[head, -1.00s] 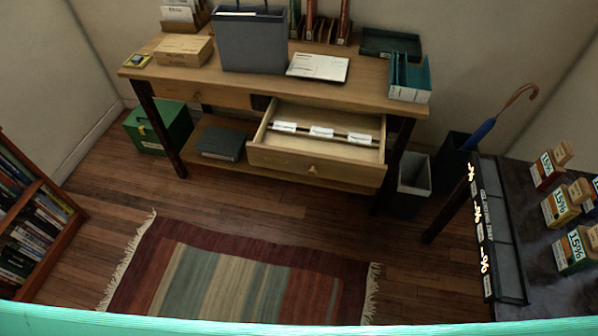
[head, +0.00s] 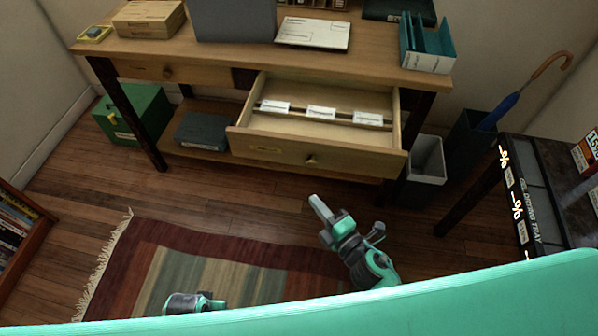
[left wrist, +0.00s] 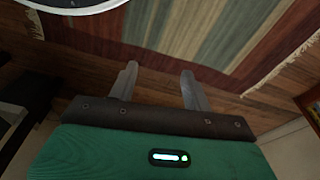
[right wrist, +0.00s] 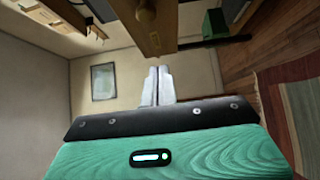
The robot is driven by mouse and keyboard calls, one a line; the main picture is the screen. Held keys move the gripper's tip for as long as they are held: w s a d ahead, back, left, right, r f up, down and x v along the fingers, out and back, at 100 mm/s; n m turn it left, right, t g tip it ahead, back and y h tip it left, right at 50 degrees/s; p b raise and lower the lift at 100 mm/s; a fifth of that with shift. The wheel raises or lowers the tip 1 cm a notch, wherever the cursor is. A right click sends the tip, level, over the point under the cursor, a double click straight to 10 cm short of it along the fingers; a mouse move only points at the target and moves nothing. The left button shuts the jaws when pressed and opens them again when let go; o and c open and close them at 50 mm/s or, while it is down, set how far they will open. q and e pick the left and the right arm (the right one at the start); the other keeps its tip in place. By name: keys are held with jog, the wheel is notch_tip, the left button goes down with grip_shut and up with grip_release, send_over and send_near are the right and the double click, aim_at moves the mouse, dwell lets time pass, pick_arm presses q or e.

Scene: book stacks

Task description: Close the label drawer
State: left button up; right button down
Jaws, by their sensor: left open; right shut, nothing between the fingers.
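The label drawer (head: 340,152) is pulled open from the right half of the wooden desk, with several white labels (head: 321,113) on dividers inside. Its front has a round knob (head: 311,159). In the right wrist view the wooden drawer front (right wrist: 163,42) and knob (right wrist: 147,14) are just beyond the fingertips. My right gripper (head: 320,207) is shut and empty, below and in front of the drawer front, apart from it. It also shows in the right wrist view (right wrist: 156,72). My left gripper (left wrist: 158,80) is open and empty over the rug; in the head view only part of its arm shows.
A second drawer (head: 160,72) at the desk's left is shut. A grey bin (head: 428,158) and an umbrella stand (head: 468,138) are right of the desk. A dark-topped table (head: 560,185) stands at the right. The striped rug (head: 215,265) lies in front, with bare floor before the drawer.

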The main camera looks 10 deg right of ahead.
jog(key=p, duration=0.2)
send_near(290, 156)
jog(key=a+x, duration=0.1)
jog(key=x, duration=0.4)
pick_arm(q)
jog(key=shift+s+a+f, duration=0.1)
jog(key=shift+s+f, duration=0.1)
jog(key=shift+f, duration=0.65)
jog(key=shift+s+a+f, duration=0.1)
jog(key=shift+s+f, duration=0.1)
jog(key=shift+f, duration=0.65)
jog(key=shift+s+a+f, duration=0.1)
jog(key=shift+s+f, duration=0.1)
jog(key=shift+f, duration=0.65)
pick_arm(e)
jog(key=shift+w+d+r, duration=0.1)
jog(key=shift+w+d, duration=0.15)
jog(key=shift+w, duration=0.1)
